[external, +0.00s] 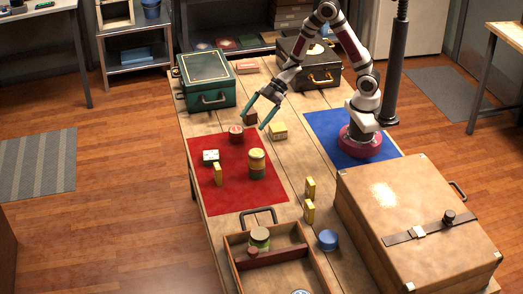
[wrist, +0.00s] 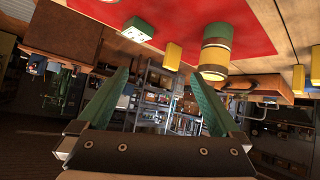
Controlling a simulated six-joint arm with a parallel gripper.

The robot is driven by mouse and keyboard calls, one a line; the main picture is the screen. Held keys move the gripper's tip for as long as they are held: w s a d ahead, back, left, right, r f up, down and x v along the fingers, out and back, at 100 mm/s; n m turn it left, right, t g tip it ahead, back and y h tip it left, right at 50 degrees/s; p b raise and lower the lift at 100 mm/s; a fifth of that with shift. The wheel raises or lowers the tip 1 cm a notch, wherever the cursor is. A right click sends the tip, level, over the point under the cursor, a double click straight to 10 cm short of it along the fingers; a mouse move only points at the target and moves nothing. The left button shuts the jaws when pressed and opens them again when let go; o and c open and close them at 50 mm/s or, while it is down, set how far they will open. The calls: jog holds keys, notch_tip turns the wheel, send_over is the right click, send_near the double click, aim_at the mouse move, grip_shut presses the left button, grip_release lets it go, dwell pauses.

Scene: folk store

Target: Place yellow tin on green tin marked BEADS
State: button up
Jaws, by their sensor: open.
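A yellow tin (external: 257,155) sits upright on top of a green tin (external: 257,172) on the red cloth. The wrist view shows the same stack upside down, with the green tin (wrist: 218,32) above and the yellow tin (wrist: 213,58) below it in the picture. The two look aligned and touching. I cannot read any lettering on the green tin. My gripper (external: 257,115) is open and empty, beyond the stack and clear of it. Its green fingers also show spread apart in the wrist view (wrist: 158,75).
A red tin (external: 236,133), white-green box (external: 210,156) and small yellow box (external: 217,174) stand on the red cloth (external: 220,198). Another yellow box (external: 278,131) is near my gripper. A wooden tray (external: 232,260) holds another green tin (external: 259,238). A large case (external: 400,210) fills the right.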

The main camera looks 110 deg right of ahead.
jog(key=s+d+r+m+g+h, duration=0.2)
jog(key=s+d+r+m+h, duration=0.25)
jog(key=r+m+h, duration=0.2)
jog(key=s+a+r+m+g+y, duration=0.1)
jog(key=s+a+m+g+y, duration=0.1)
jog(key=s+a, duration=0.5)
jog(key=s+a+r+m+g+y, duration=0.1)
jog(key=s+a+m+g, duration=0.3)
jog(key=s+a, duration=0.4)
jog(key=s+r+g, duration=0.1)
jog(key=s, duration=0.6)
jog(key=shift+s+a+g+y, duration=0.25)
jog(key=shift+a+g+y, duration=0.05)
jog(key=shift+g+y, duration=0.1)
